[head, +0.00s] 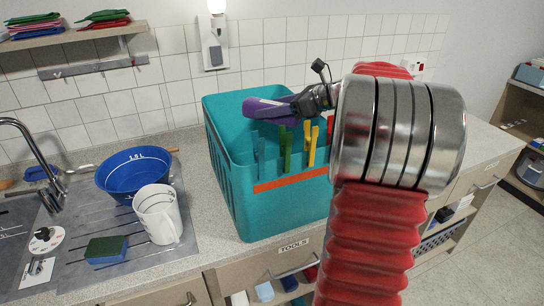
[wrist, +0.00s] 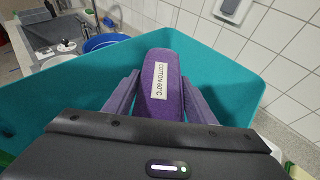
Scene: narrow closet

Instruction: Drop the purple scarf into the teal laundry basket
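The purple scarf (head: 262,109) is a folded bundle; its white label in the wrist view reads "COTTON 60°C". My gripper (head: 285,108) is shut on the scarf (wrist: 161,85), with a finger on each side of it in the wrist view (wrist: 160,105). The teal laundry basket (head: 228,165) stands on the counter with an orange stripe on its front. The scarf is held above the basket's open top, inside its rim as seen in both views; the basket's wall (wrist: 225,75) surrounds it in the wrist view. The basket's floor is hidden.
Several coloured upright pieces (head: 311,145) show at the basket's front. A blue bowl (head: 130,178), a white jug (head: 158,215) and a sponge (head: 106,250) are on the left by the sink. A tiled wall (head: 270,55) with a lamp is behind.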

